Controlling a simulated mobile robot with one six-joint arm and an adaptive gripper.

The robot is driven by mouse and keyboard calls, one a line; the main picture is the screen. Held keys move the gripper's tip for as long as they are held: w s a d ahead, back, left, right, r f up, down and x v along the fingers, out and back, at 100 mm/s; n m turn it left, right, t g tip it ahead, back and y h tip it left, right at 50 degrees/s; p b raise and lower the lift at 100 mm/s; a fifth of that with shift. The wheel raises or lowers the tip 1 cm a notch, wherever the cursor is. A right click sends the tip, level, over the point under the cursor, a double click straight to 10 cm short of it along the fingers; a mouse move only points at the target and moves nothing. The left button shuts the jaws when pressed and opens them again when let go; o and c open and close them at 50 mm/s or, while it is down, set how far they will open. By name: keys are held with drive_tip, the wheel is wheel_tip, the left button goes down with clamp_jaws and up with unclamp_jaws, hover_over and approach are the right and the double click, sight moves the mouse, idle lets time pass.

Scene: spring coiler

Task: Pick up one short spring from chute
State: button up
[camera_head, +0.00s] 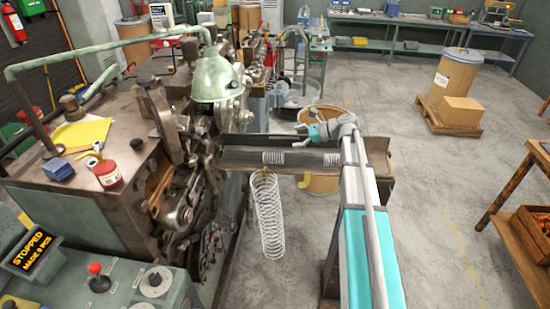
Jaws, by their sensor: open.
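The chute (300,168) is a dark metal trough running out to the right from the coiling machine. Two short springs lie in it: a left one (273,157) and a right one (332,160), close to my wrist in the picture. My gripper (301,136) has teal fingers and points left. It is open and appears empty, just beyond or over the chute's far side in the picture. Its exact height over the springs cannot be told. A long pale spring (268,215) hangs below the chute's near side.
The coiling machine (100,195) with a green lamp (215,78) fills the left. Its display (38,250) reads "STOPPED". A round drum (321,183) stands under the chute. A pallet with a drum and carton (459,110) stands back right. Floor between is open.

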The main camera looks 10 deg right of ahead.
drive_tip(key=shift+f, duration=0.2)
drive_tip(key=b, duration=0.8)
approach(277, 158)
drive_tip(key=w+a+f, duration=0.2)
drive_tip(key=shift+w+f, duration=0.35)
drive_tip(key=shift+w+a, duration=0.2)
drive_tip(key=shift+a, duration=0.35)
drive_tip(key=shift+b, duration=0.3)
drive_tip(key=shift+b+x, duration=1.1)
drive_tip(key=shift+x, duration=2.05)
drive_tip(key=c, duration=1.1)
